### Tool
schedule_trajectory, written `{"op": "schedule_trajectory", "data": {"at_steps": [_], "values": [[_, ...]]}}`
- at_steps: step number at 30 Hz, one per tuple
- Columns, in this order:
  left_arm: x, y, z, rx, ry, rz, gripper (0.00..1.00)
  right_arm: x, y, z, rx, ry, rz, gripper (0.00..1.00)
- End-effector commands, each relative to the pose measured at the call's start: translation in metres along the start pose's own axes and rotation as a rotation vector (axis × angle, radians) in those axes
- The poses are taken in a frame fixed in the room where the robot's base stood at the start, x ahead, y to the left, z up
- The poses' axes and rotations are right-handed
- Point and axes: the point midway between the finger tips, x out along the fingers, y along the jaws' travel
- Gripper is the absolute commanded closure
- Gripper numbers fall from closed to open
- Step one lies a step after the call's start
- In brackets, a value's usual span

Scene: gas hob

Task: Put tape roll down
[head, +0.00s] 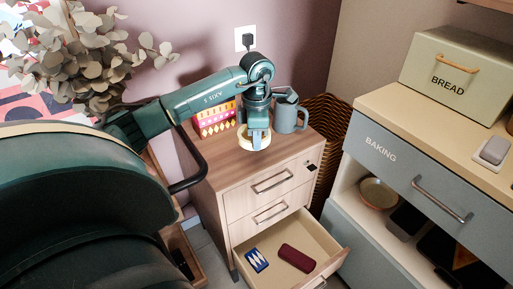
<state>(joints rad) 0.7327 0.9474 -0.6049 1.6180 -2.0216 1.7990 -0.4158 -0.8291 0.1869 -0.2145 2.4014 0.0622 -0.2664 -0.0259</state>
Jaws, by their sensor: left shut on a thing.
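My left gripper (257,138) points down over the top of a small wooden drawer cabinet (209,165). It is shut on a pale cream tape roll (245,143), which is at the cabinet top, between the box and the jug. I cannot tell whether the roll touches the surface. My right gripper is not in view.
A patterned box (214,120) and a blue-grey jug (291,113) stand close around the gripper. The cabinet's bottom drawer (325,243) is open, holding a blue packet (256,260) and a dark red case (297,258). A counter with a bread box (453,72) stands right.

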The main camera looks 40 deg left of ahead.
Motion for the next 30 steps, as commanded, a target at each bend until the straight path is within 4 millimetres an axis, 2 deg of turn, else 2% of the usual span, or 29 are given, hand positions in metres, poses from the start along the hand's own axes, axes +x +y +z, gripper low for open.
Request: {"op": "schedule_trajectory", "data": {"at_steps": [1,3,7,14,17,20,23,30], "values": [[-0.013,0.001,0.000,0.001,-0.001,0.004,1.00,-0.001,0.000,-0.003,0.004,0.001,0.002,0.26],[-0.026,0.000,0.001,0.000,-0.001,0.003,1.00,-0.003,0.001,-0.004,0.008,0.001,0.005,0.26],[-0.044,0.000,0.000,0.000,0.000,0.001,1.00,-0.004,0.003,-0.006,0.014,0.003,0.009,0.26],[-0.053,-0.001,0.001,0.010,0.000,-0.001,1.00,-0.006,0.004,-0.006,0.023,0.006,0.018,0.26],[-0.053,-0.005,0.007,0.083,-0.003,-0.001,1.00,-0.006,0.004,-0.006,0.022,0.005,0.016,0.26],[-0.054,-0.015,0.019,0.255,-0.008,0.000,1.00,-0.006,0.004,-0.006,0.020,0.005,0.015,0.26],[-0.055,-0.032,0.036,0.519,-0.014,0.000,1.00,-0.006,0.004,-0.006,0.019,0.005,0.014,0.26],[-0.057,-0.079,0.077,1.257,-0.020,0.007,1.00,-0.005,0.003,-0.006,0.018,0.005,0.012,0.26]]}}
